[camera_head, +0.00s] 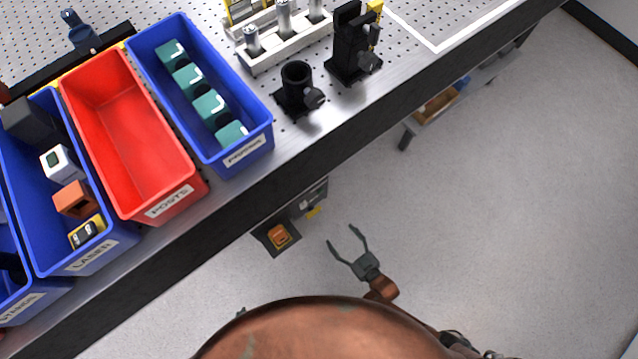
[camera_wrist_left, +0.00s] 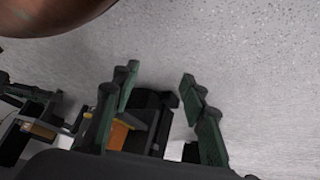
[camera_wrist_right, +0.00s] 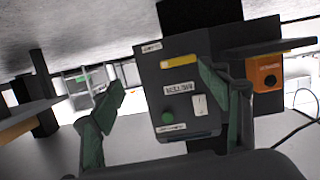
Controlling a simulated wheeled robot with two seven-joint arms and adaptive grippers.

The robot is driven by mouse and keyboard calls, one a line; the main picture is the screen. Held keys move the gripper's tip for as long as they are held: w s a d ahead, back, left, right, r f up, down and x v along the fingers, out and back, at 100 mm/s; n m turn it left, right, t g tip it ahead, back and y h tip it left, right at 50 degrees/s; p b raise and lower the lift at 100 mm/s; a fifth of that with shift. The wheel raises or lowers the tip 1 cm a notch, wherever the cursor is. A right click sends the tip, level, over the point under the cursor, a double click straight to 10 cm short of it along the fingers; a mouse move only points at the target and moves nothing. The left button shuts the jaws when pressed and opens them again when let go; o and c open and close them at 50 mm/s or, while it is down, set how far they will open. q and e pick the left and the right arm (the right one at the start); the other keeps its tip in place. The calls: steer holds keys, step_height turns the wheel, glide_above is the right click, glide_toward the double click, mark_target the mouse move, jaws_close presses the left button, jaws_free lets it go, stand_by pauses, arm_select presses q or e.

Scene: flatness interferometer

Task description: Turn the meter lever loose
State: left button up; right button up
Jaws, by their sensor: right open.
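I cannot tell for certain which part is the meter lever. In the right wrist view a dark labelled box (camera_wrist_right: 150,75) carries a yellow bar (camera_wrist_right: 181,62), a white switch (camera_wrist_right: 200,105) and a green button (camera_wrist_right: 168,118). In the head view a small yellow part (camera_head: 313,211) shows below the table edge. My right gripper (camera_head: 342,236) is open and empty, apart from the box; its fingers also show in the right wrist view (camera_wrist_right: 160,80). My left gripper (camera_wrist_left: 158,75) is open and empty; the head view does not show it clearly.
An orange switch unit (camera_head: 279,236) hangs under the table front (camera_head: 225,200). On the table stand a red bin (camera_head: 120,140), blue bins (camera_head: 165,75), a black post holder (camera_head: 296,75) and a black mount (camera_head: 350,45). The grey floor (camera_head: 500,220) at right is clear.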

steer(key=t+y+b, duration=0.2)
steer(key=b, duration=0.3)
glide_toward(315, 214)
steer(key=w+f, duration=0.1)
steer(key=b+x, duration=0.2)
steer(key=x, duration=0.5)
steer(key=shift+a+r+b, duration=0.2)
steer(key=shift+a+b, duration=0.05)
steer(key=shift+b, duration=0.05)
arm_select(q)
steer(key=shift+w+d+r+t+h, duration=0.3)
steer(key=shift+w+d+t, duration=0.4)
steer(key=shift+w, duration=0.2)
steer(key=shift+w+d+r+t+h, duration=0.2)
steer(key=shift+w+d+r+t, duration=0.1)
steer(key=shift+w+d+t, duration=0.4)
arm_select(e)
steer(key=shift+w+a+r, duration=0.1)
steer(key=shift+w+a, duration=0.25)
steer(key=shift+w, duration=0.2)
arm_select(q)
steer(key=shift+w+a, duration=0.15)
arm_select(e)
steer(key=shift+c, duration=0.7)
steer(key=c, duration=1)
